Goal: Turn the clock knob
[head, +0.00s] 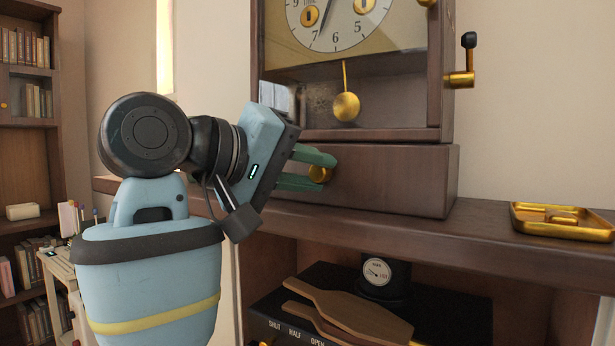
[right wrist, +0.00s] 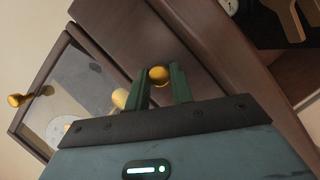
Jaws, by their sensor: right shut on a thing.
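The wooden clock (head: 445,110) stands on a brown shelf, with its dial, gold pendulum (head: 346,106) and glass front facing me. A small round gold knob (head: 319,174) is on the front of its lower wooden base. My right gripper (head: 322,170) comes from the left, its green fingers shut on this knob. In the right wrist view the gold knob (right wrist: 159,75) shows between the two finger ends. A gold crank with a black handle (head: 462,77) sticks out of the clock's right side. My left gripper is not in view.
A gold tray (head: 563,221) lies on the shelf (head: 490,233) to the right of the clock. Below, a black panel, a round gauge (head: 377,271) and wooden paddles (head: 350,314) fill the lower compartment. A bookcase (head: 30,150) stands at far left.

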